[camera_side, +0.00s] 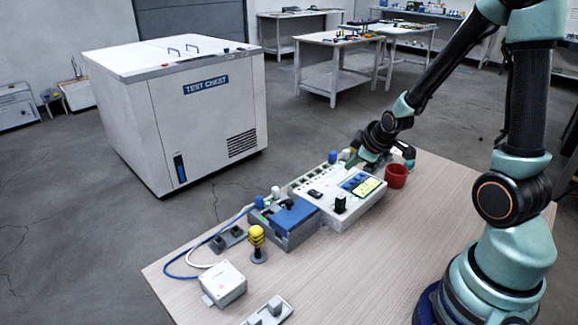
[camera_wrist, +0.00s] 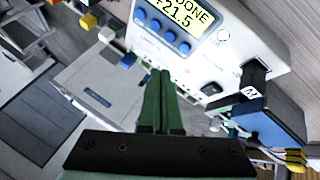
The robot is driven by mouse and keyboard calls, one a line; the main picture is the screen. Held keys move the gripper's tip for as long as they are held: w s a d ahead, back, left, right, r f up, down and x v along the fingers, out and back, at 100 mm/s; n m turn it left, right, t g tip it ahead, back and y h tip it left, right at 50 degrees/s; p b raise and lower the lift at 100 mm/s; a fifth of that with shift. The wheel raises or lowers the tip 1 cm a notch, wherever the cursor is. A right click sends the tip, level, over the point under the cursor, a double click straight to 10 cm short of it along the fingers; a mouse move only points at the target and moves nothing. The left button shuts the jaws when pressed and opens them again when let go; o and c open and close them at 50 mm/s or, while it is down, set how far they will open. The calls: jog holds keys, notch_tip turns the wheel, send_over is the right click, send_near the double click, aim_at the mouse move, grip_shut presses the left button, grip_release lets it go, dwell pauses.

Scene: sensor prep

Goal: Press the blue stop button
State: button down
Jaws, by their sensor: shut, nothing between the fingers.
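The white instrument (camera_side: 335,212) sits on the table, and its lit yellow-green display (camera_side: 368,187) faces up. In the wrist view the display (camera_wrist: 190,14) reads "DONE" and "21.5". A row of several blue buttons (camera_wrist: 168,36) runs beside it; I cannot read which one is stop. The buttons (camera_side: 353,181) are small in the side view. My gripper (camera_wrist: 160,72) is shut and empty, its green fingers together, apart from the buttons in the wrist picture. In the side view my gripper (camera_side: 368,156) is at the instrument's far edge; its fingertips are hard to make out.
A red cup (camera_side: 396,176) stands right of the instrument. A blue-topped grey unit (camera_side: 285,220) adjoins its left side. A yellow knobbed post (camera_side: 257,240), a white box (camera_side: 224,283) and cables lie further left. The front right of the tabletop is clear.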

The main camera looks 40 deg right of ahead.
aim_at(348, 187)
jog(key=shift+f, duration=1.75)
jog(key=shift+f, duration=0.1)
dwell(0.6)
jog(key=shift+f, duration=0.3)
jog(key=shift+f, duration=0.4)
dwell(0.7)
jog(key=shift+r, duration=0.8)
jog(key=shift+r, duration=0.1)
jog(key=shift+r, duration=2.4)
